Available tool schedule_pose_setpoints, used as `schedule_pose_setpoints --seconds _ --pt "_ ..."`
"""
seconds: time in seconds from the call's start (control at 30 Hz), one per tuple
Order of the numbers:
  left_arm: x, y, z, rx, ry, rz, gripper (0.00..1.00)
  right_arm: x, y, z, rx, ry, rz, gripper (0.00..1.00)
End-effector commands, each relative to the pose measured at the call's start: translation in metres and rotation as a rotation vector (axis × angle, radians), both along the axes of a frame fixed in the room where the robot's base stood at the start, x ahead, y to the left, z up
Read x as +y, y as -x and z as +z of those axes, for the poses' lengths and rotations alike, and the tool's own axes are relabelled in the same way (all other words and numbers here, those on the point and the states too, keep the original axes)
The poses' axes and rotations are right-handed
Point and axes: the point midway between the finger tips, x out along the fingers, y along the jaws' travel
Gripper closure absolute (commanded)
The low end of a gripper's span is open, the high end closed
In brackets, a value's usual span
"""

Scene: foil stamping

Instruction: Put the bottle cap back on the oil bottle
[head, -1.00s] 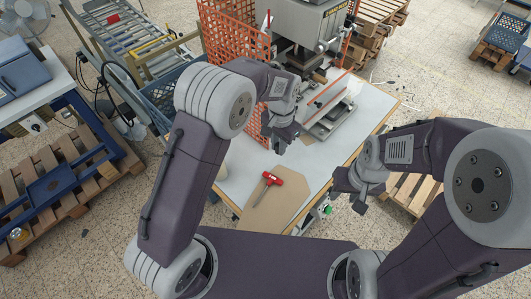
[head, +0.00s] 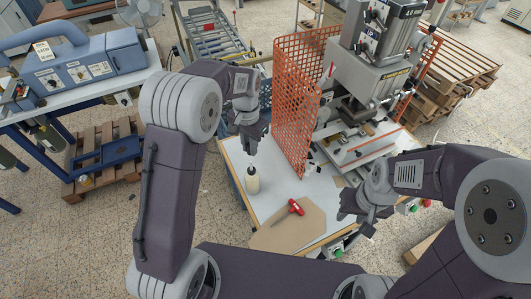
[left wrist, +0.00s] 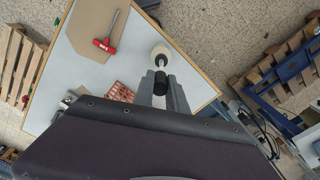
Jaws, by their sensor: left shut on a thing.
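The oil bottle (head: 252,183) is cream-coloured and stands upright on the white table, near its left edge. In the left wrist view the bottle (left wrist: 160,50) shows with a pale spout pointing toward my gripper. My left gripper (head: 250,143) is above the bottle. It is shut on the black bottle cap (left wrist: 160,83), which sits between the fingertips in the left wrist view. From these views I cannot tell whether the cap touches the spout. My right gripper (head: 356,218) is open and empty, right of the table's front part.
A red-handled T-key (head: 295,207) lies on a brown board (head: 285,232) at the table's front. An orange mesh guard (head: 297,110) and the stamping press (head: 375,75) stand behind and right of the bottle. A blue machine (head: 85,70) is at far left.

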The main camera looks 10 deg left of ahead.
Motion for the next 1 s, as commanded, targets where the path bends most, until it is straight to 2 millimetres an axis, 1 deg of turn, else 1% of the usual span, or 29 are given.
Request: schedule_pose_setpoints --seconds 0.03,0.3,0.47,0.53,1.0 --pt "0.003 0.000 0.003 -0.001 0.000 0.007 1.00 0.000 0.000 0.003 0.000 0.000 0.000 0.61" --pt "0.003 -0.001 0.001 -0.001 0.000 0.008 1.00 0.000 0.000 0.001 0.001 0.000 0.000 0.61" --pt "0.003 0.000 0.003 0.000 0.000 0.008 1.00 0.000 0.000 0.007 0.001 0.000 0.000 0.61" --pt "0.003 0.000 -0.005 0.000 0.000 0.008 1.00 0.000 0.000 -0.001 0.000 0.000 0.000 0.61" --pt "0.003 0.000 -0.034 0.000 0.000 0.008 1.00 0.000 0.000 -0.020 0.001 0.000 0.000 0.61"
